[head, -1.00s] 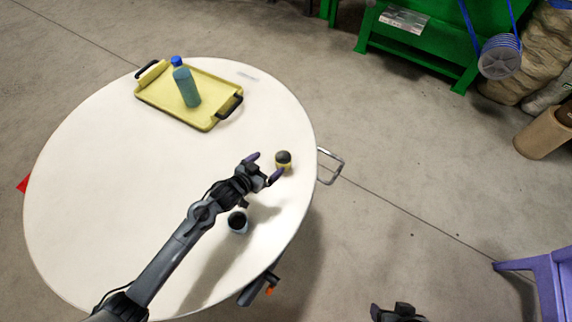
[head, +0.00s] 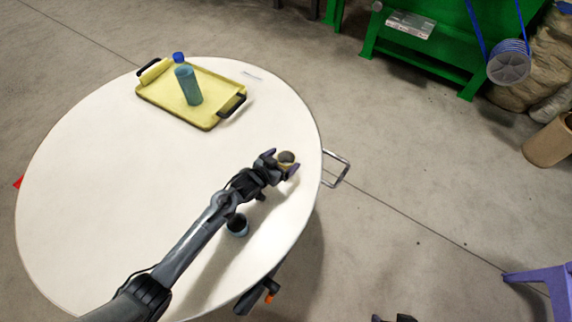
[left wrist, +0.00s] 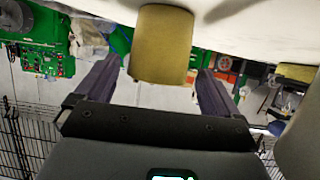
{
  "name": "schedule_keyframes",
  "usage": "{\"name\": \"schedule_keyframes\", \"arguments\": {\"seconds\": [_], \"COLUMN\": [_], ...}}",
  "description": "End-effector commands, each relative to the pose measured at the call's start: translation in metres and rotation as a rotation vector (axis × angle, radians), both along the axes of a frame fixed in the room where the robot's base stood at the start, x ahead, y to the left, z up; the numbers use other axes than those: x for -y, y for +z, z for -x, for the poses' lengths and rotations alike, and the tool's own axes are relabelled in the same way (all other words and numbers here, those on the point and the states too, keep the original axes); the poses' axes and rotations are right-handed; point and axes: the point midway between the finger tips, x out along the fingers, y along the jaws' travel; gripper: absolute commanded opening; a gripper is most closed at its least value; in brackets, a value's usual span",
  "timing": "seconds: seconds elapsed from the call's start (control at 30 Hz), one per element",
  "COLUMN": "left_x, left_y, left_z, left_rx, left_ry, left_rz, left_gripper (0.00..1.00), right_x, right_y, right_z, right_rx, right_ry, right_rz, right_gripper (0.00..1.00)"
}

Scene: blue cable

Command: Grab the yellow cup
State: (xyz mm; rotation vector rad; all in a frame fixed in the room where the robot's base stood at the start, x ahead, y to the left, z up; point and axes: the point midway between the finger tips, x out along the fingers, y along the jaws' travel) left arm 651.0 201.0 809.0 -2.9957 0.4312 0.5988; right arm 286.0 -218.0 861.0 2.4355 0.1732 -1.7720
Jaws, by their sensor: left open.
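The yellow cup (head: 286,163), with a dark inside, stands on the white round table near its right edge. In the left wrist view the yellow cup (left wrist: 163,45) is large and upside down in the picture, between the two purple fingers. My left gripper (head: 281,162) is open, with one finger on each side of the cup. A gap shows between each finger and the cup in the left wrist view. My right gripper is not seen.
A dark blue cup (head: 238,225) stands close by my left forearm. A yellow tray (head: 215,88) with black handles holds a teal bottle (head: 188,86) at the back. The white table (head: 110,180) is bare at left. A metal handle (head: 337,168) sticks out at right.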

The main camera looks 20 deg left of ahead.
Motion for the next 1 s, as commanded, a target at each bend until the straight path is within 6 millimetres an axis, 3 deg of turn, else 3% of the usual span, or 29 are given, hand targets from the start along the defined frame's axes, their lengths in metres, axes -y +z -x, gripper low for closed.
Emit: {"name": "schedule_keyframes", "arguments": {"seconds": [0.3,0.6,1.0], "left_x": [0.012,0.012,0.012], "left_y": [-0.013,-0.014,-0.013], "left_z": [-0.031,-0.033,-0.033], "left_rx": [0.002,0.001,0.002], "left_ry": [0.0,0.0,0.0], "left_rz": [0.001,0.001,0.001], "left_gripper": [0.96,0.94,0.37], "right_x": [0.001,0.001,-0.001], "right_y": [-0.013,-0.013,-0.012], "right_z": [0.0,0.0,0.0], "right_rx": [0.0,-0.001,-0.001], "right_ry": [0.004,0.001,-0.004], "right_rz": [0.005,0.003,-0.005], "right_gripper": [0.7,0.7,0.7]}}
